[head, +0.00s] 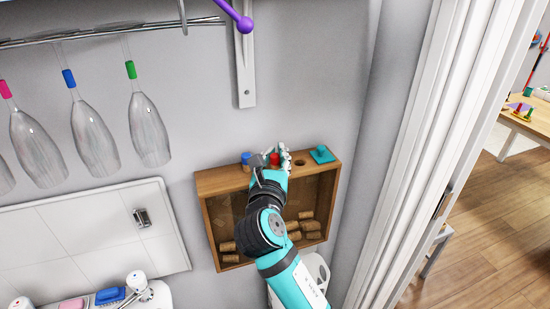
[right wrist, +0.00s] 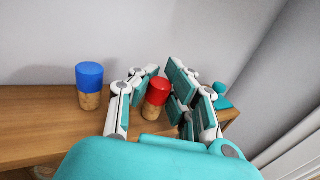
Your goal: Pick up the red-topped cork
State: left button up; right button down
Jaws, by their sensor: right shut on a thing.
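The red-topped cork (head: 274,160) is between the fingers of my right gripper (head: 270,166), at the top of a wooden box. In the right wrist view the cork (right wrist: 156,97) has a red cap over a brown cork body, and the gripper (right wrist: 155,88) is shut on it, with a finger on each side. The cork is roughly upright; its lower end is partly hidden, and I cannot tell whether it still touches the box top. My left gripper is not in view.
The wooden box (head: 205,183) with loose corks (head: 308,225) hangs on the wall. A blue-topped cork (right wrist: 90,85) stands left of my gripper. A hole (head: 300,162) and a teal knobbed piece (head: 322,154) are to the right. Glasses (head: 150,130) hang at left.

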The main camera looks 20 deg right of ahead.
aim_at(275, 155)
jog(key=shift+r+p, duration=0.55)
jog(key=shift+p, duration=0.05)
notch_tip(275, 155, up, 3)
jog(key=p, duration=0.4)
jog(key=shift+r+p, duration=0.1)
jog(key=shift+p, duration=0.2)
jog(key=d+p+v, duration=0.1)
jog(key=p+v, duration=0.5)
jog(key=v, duration=1)
jog(key=shift+s+d+r, duration=0.25)
jog(key=shift+s+r, duration=0.05)
jog(key=shift+r, duration=0.05)
